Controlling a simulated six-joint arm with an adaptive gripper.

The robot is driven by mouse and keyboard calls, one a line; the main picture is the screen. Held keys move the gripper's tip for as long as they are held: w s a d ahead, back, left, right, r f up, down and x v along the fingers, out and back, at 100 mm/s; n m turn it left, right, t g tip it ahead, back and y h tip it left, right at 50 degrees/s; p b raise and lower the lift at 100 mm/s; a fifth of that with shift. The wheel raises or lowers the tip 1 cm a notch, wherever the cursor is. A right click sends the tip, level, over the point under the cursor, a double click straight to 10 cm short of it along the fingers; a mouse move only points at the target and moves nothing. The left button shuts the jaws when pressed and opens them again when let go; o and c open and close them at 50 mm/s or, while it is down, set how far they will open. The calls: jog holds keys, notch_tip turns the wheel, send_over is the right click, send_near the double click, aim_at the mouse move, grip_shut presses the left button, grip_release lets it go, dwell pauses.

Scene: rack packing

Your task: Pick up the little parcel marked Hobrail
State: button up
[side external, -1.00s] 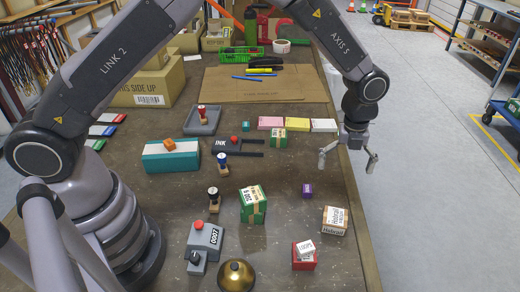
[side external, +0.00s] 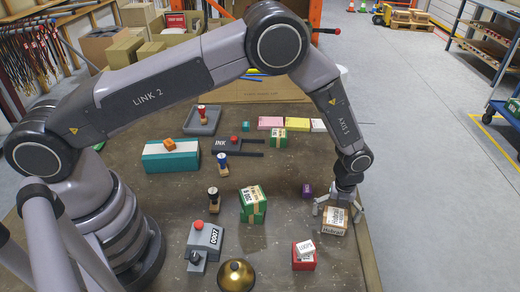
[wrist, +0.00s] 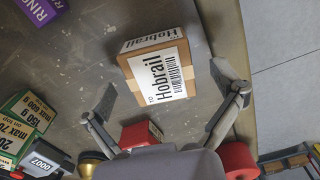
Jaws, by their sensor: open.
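The little parcel marked Hobrail (side external: 334,228) is a brown box with a white label, on the table near its right edge. In the wrist view the parcel (wrist: 157,72) lies ahead of my fingertips, its label and barcode facing the camera. My gripper (side external: 338,208) is open and directly above the parcel, with its fingers spread to either side. In the wrist view my gripper (wrist: 166,95) is empty, and the parcel's near end reaches between the fingers. Whether a finger touches it I cannot tell.
A purple box (side external: 308,190) stands just behind left of the parcel. A green box (side external: 253,212) and a brass bell (side external: 236,275) stand further left. The table's right edge is close.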

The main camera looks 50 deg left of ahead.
jog(key=shift+f, duration=0.7)
jog(key=c, duration=1.3)
